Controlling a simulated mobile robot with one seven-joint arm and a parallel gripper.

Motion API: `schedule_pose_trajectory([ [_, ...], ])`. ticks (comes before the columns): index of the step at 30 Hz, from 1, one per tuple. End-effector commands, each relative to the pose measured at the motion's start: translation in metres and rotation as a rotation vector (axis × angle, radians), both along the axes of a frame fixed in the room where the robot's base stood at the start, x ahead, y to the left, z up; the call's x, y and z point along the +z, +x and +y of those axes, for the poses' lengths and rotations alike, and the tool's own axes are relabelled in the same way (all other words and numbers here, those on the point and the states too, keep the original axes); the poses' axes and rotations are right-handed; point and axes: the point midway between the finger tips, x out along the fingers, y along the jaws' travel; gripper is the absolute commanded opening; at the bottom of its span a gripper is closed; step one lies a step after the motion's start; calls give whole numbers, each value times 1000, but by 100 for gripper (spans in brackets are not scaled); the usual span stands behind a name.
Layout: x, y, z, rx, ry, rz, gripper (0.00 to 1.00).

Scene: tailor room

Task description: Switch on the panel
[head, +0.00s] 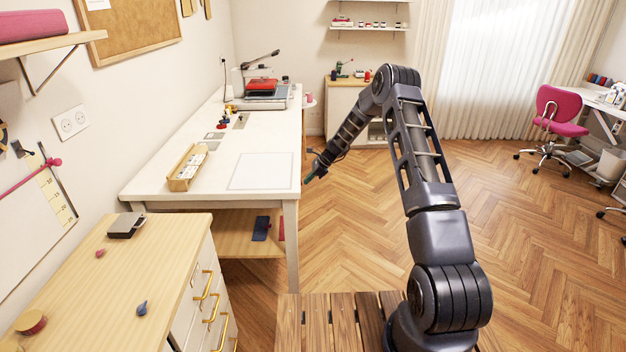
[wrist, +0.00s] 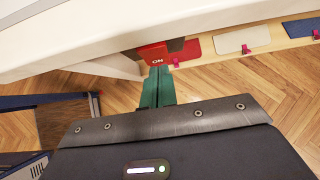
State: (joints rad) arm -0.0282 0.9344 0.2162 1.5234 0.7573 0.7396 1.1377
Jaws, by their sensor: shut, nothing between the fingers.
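In the wrist view, a red piece marked "ON" (wrist: 152,54) shows under the white table's edge, its lettering upside down. It sits just beyond the tips of my gripper (wrist: 160,72). The green fingers are shut together and empty, pointing at it. I cannot tell whether they touch it. In the head view, my gripper (head: 309,179) hangs by the right front edge of the white table (head: 150,187). The "ON" piece cannot be made out there.
A wooden shelf (head: 240,241) under the table carries a blue piece (head: 261,228). In the wrist view, a white plate (wrist: 238,40) and a blue plate (wrist: 299,29) with pink clips lie right of the red piece. A table leg (head: 292,245) stands near.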

Motion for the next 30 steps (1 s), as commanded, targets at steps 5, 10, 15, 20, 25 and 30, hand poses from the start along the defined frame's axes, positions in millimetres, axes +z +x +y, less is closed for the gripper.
schedule_pose_trajectory([
  [5,0,0,1,0,0,0,0],
  [10,0,0,1,0,1,0,0],
  [15,-3,0,3,-1,37,2,0],
  [20,-2,0,5,1,47,0,0],
  [25,-1,0,5,1,47,0,0],
  [30,4,0,5,1,47,0,0],
])
